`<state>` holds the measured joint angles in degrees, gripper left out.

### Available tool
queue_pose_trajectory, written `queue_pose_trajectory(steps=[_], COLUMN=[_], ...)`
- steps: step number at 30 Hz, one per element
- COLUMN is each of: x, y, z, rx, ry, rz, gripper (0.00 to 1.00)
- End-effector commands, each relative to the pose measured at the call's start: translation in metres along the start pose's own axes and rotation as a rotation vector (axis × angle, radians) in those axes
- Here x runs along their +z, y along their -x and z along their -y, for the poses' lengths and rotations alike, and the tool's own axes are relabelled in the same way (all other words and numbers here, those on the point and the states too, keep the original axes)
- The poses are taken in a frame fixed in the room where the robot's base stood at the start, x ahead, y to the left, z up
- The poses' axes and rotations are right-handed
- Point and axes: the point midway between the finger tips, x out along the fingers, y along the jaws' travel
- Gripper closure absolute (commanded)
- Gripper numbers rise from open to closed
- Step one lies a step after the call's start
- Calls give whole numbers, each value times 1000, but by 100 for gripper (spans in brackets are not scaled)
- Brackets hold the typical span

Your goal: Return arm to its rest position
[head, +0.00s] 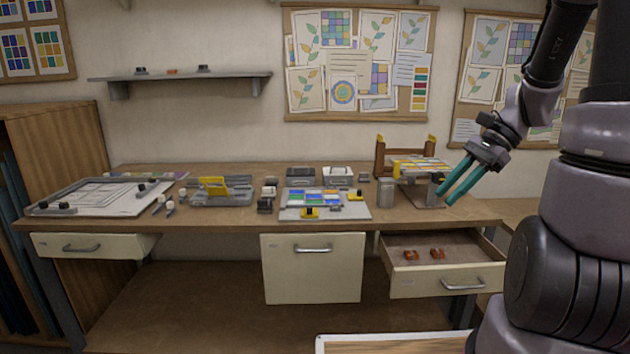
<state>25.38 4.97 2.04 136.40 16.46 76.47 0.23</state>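My gripper (455,187) is at the right of the head view, at the end of my bent arm. Its two teal fingers point down and to the left, with a narrow gap between them. Nothing shows between the fingers. In the picture they overlap the right end of the workbench (245,238), just right of a small stand with colored panes (418,165). I cannot tell how far the fingers are from the stand.
The right drawer (438,283) is pulled out with two small orange-brown pieces (438,254) inside. A metal canister (386,192), a tray of colored glass (322,213) and a drawing board (100,197) stand on the bench. A white-rimmed surface (390,337) lies at the bottom edge.

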Motion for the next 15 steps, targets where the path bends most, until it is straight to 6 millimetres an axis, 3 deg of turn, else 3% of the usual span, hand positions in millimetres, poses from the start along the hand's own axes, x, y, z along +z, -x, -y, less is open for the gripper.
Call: queue_pose_trajectory(steps=[1,15], x=[14,111], y=[7,73], z=[0,-13], rx=[5,-49], ry=[88,815], rz=[-69,-651], gripper=[73,73])
